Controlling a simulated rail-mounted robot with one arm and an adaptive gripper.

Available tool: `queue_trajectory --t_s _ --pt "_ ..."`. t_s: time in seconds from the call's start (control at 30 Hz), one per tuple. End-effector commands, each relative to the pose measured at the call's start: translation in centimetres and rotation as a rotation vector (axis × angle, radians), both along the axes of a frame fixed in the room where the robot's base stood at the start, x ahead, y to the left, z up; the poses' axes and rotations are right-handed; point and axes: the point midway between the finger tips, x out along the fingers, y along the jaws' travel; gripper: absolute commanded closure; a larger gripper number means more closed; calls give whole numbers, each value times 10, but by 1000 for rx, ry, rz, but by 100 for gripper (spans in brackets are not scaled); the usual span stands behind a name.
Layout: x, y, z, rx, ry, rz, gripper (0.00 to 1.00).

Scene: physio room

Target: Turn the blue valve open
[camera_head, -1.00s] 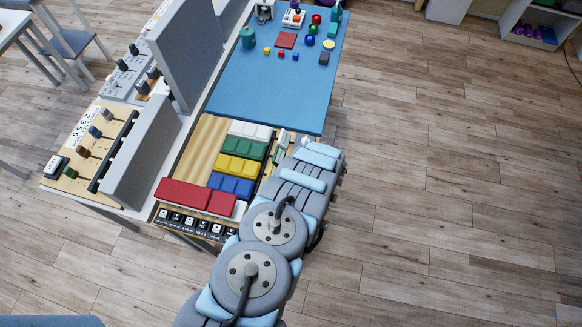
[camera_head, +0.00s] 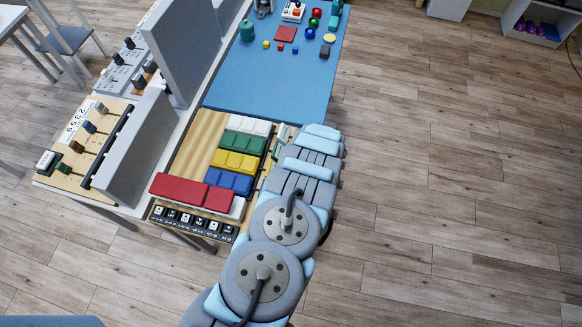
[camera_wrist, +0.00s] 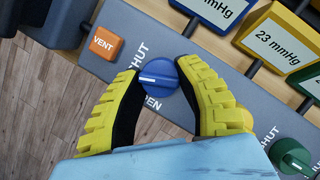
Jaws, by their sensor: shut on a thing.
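The blue valve (camera_wrist: 158,77) is a round knob with a white pointer line, seen in the wrist view on a grey panel. The word SHUT is printed above its left side and OPEN, partly hidden, below it. The white line points left, between the two words. My gripper (camera_wrist: 160,80) has its two yellow-ribbed fingers on either side of the knob and is shut on it. In the head view my arm hides the valve and the gripper.
In the wrist view an orange VENT button (camera_wrist: 104,43) lies close left of the valve. A green valve (camera_wrist: 293,157) and a yellow-framed gauge (camera_wrist: 280,38) are to the right. The head view shows coloured blocks (camera_head: 236,162) beside my arm and a blue mat (camera_head: 275,85) beyond.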

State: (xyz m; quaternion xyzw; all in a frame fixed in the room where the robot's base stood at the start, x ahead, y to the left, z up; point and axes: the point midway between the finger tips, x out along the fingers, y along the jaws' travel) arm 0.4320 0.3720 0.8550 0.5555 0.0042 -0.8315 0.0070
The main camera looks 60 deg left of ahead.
Motion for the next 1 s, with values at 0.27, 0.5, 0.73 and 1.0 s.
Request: queue_trajectory --t_s 0.27,0.5,0.73,1.0 --pt "0 1 -6 1 -1 265 100" --pt "0 1 -6 1 -1 492 100" --pt "0 2 -5 2 -2 709 100" --pt "-1 2 -4 1 -1 943 100"
